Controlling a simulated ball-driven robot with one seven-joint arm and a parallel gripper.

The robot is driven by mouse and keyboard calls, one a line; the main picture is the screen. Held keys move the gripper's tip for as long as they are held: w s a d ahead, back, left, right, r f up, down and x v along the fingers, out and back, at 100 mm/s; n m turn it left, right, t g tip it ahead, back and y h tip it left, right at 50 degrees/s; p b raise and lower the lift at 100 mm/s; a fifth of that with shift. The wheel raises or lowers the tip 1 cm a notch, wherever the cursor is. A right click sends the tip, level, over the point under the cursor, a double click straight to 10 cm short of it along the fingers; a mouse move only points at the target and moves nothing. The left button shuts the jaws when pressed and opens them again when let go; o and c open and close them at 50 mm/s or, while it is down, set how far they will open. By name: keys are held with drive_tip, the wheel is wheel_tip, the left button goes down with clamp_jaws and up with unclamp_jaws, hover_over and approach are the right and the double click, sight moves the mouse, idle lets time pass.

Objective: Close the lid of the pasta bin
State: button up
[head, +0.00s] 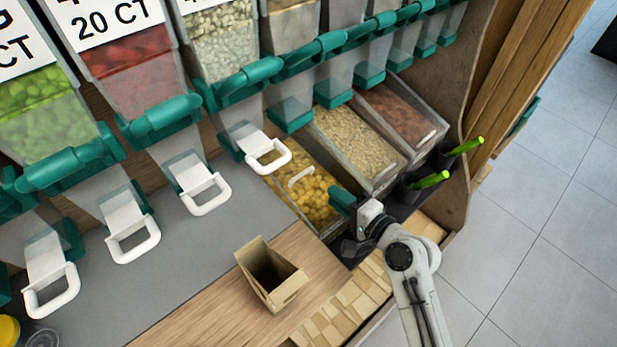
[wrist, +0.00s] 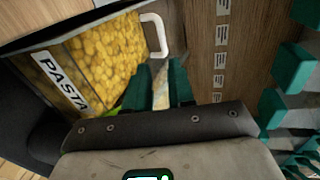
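The pasta bin (head: 314,203) is the left one of three bins in a row, full of yellow pasta. A white handle (head: 300,176) shows above its back half, well away from its front edge, so its clear lid appears raised; how far is hard to tell. In the wrist view the bin (wrist: 105,55) carries a PASTA label (wrist: 60,82), and the white handle (wrist: 161,36) is at the far side. My gripper (head: 342,200) is at the bin's front right corner. In the wrist view its teal fingers (wrist: 161,66) are apart with nothing between them, short of the handle.
The grain bin (head: 355,138) and reddish-brown bin (head: 398,112) stand to the right. Black cups with green-handled tools (head: 430,181) sit beyond. An open cardboard box (head: 271,275) stands on the wooden counter (head: 215,318). Dispensers with white handles (head: 203,190) line the back.

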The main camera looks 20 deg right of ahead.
drive_tip(key=shift+w+a, duration=0.25)
drive_tip(key=shift+w, duration=0.1)
drive_tip(key=x, duration=1)
drive_tip(key=shift+w, duration=0.15)
drive_tip(key=shift+c, duration=0.2)
clamp_jaws()
